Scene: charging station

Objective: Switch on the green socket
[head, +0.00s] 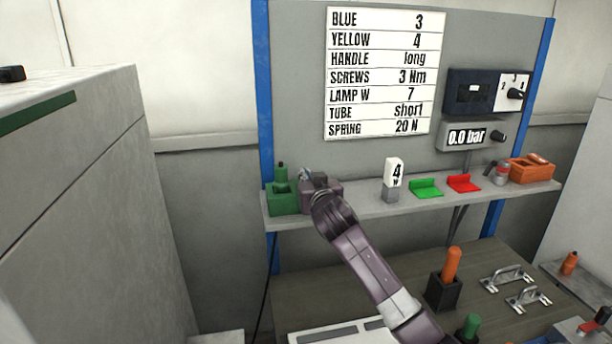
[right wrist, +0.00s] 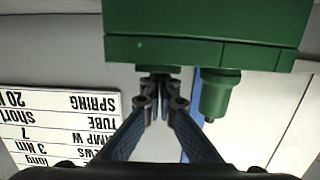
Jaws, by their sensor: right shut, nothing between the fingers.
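The green socket (head: 284,199) is a green box on the left end of the shelf, with a green cylinder (head: 281,173) standing on it. In the upside-down right wrist view the box (right wrist: 210,22) fills the top and the cylinder (right wrist: 217,92) hangs to the right of the fingers. My right gripper (head: 307,175) is right beside the socket, and its fingertips (right wrist: 161,82) are shut and empty. They point at a small green part under the box edge in the wrist view; whether they touch it I cannot tell. My left gripper is out of view.
The shelf (head: 352,207) also carries a white number 4 block (head: 393,175), green (head: 425,188) and red (head: 464,184) brackets, and an orange bin (head: 532,170). A sign board (head: 384,75) hangs above. An orange-handled tool (head: 452,264) stands on the bench below.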

